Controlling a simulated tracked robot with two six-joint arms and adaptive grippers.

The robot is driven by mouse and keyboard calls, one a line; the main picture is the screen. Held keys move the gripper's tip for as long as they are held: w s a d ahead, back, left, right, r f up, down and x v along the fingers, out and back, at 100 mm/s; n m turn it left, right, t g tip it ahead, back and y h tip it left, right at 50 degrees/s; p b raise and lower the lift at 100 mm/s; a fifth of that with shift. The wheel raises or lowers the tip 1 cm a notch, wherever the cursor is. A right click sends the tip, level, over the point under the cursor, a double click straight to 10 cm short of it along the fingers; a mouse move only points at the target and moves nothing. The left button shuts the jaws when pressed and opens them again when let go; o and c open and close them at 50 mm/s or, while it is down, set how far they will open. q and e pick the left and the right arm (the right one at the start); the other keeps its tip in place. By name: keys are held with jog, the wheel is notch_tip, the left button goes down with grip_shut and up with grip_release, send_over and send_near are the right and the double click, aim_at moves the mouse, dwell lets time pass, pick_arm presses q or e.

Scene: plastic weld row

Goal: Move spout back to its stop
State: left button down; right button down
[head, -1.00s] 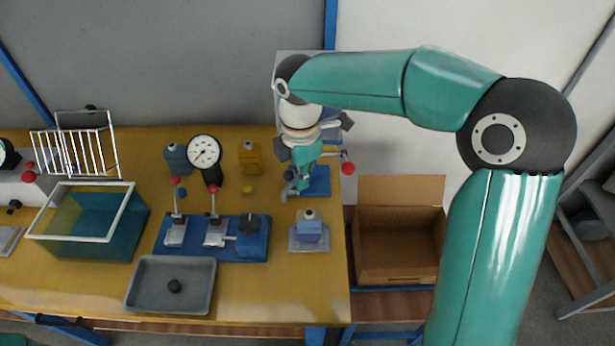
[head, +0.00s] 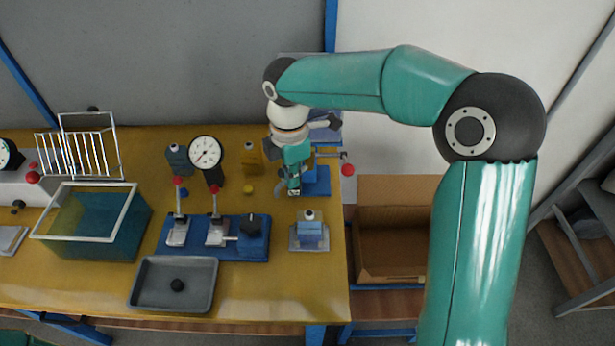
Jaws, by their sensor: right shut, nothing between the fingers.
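My right gripper (head: 294,189) points down over the right part of the yellow bench. It is shut and empty, in front of a blue stand (head: 317,182) with a red-knobbed lever, and partly hides it. I cannot tell for sure which part is the spout. A light blue block with a round white cap (head: 310,229) sits on a grey plate below the gripper, apart from it. A blue fixture (head: 172,250) to the left holds two red-knobbed clamps and a dark-topped block (head: 251,230). My left gripper is not in view.
A dial gauge (head: 205,152) stands behind the fixture, beside a grey-blue block (head: 178,158) and a yellow block (head: 251,159). A grey tray (head: 152,300) lies at the front. A teal bin (head: 80,246) and white rack stand left. A cardboard box (head: 391,268) is right of the bench.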

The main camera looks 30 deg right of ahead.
jog(key=shift+w+a+p, duration=0.2)
jog(key=shift+w+p, duration=0.15)
dwell(0.3)
jog(key=shift+w+a+p, duration=0.15)
jog(key=shift+w+p, duration=0.25)
jog(key=shift+w, duration=0.05)
dwell(0.3)
